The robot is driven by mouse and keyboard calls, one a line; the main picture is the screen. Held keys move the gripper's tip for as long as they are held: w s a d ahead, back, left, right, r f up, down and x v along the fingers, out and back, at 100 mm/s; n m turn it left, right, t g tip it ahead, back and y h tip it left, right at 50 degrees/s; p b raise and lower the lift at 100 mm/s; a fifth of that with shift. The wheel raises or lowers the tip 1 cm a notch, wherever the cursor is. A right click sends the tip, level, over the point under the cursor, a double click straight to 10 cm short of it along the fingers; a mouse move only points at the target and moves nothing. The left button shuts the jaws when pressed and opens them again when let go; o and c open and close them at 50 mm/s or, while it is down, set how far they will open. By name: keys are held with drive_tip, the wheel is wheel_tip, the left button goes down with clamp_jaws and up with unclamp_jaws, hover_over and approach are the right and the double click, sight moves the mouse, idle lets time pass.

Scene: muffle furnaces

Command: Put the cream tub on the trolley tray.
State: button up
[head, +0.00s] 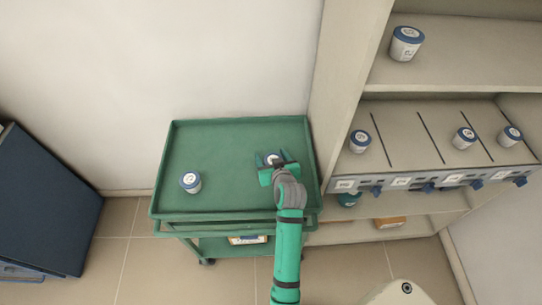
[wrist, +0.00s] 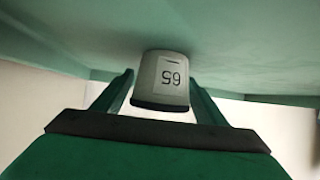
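The cream tub (wrist: 162,80), a pale tub with a dark lid and a number label, sits between the two fingers of my gripper in the wrist view, which looks upside down. In the head view the tub (head: 273,158) is partly hidden by my gripper (head: 275,169), at the right part of the green trolley tray (head: 227,137). The fingers flank the tub closely and appear shut on it. The tub is upright, at or just above the tray (wrist: 235,45); a small gap beneath cannot be ruled out.
Another white tub with a blue lid (head: 190,182) stands on the tray's left part. The tray has a raised rim. A shelf unit (head: 350,70) on the right holds several similar tubs, one on the upper shelf (head: 406,44). The tray's middle is clear.

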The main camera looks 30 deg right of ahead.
drive_tip(key=shift+r, duration=0.1)
drive_tip(key=shift+s+r, duration=0.15)
drive_tip(key=v, duration=1.1)
drive_tip(key=shift+s+a, duration=0.2)
drive_tip(key=shift+s, duration=0.15)
